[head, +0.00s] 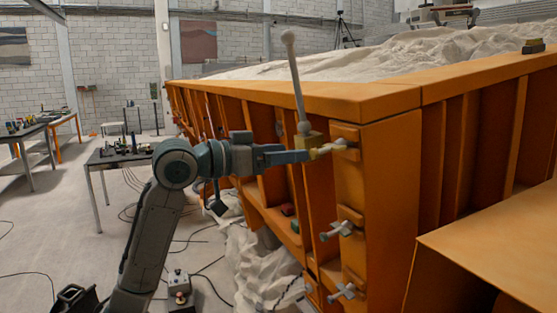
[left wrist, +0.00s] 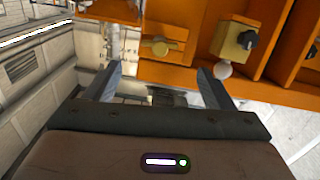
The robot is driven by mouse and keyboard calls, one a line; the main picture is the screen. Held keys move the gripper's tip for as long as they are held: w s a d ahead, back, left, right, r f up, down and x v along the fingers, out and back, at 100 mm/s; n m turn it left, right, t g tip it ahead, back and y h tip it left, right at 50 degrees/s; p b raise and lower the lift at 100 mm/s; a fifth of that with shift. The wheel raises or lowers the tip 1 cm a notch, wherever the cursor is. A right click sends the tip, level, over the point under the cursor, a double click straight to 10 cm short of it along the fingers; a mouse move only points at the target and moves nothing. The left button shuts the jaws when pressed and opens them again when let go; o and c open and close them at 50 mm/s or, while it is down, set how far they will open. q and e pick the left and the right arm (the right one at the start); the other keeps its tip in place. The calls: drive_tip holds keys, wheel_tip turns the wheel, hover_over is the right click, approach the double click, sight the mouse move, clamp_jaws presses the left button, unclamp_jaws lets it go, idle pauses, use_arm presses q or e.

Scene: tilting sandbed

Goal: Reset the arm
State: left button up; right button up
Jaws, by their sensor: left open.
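My left arm reaches in from the left in the head view, and my left gripper (head: 300,155) is at the corner of the orange sandbed frame (head: 390,180). In the left wrist view my left gripper (left wrist: 158,72) has its two fingers wide apart with nothing held between them. A grey lever with a ball top (head: 296,80) stands nearly upright from a yellow block (head: 309,140) beside the fingers. A yellow-and-grey clamp handle (head: 335,147) is just past the fingertips. A yellow handle (left wrist: 160,46) shows ahead of the open fingers in the left wrist view. My right gripper is not in view.
More grey clamp handles (head: 337,231) stick out lower on the corner post. Pale sand (head: 400,58) fills the bed. A small table with items (head: 118,160) stands to the left. Cables cross the floor, and a control box (head: 179,285) sits near my arm.

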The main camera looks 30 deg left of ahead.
use_arm(q)
drive_tip(key=shift+s+a, duration=0.2)
drive_tip(key=shift+s, duration=0.05)
idle(0.4)
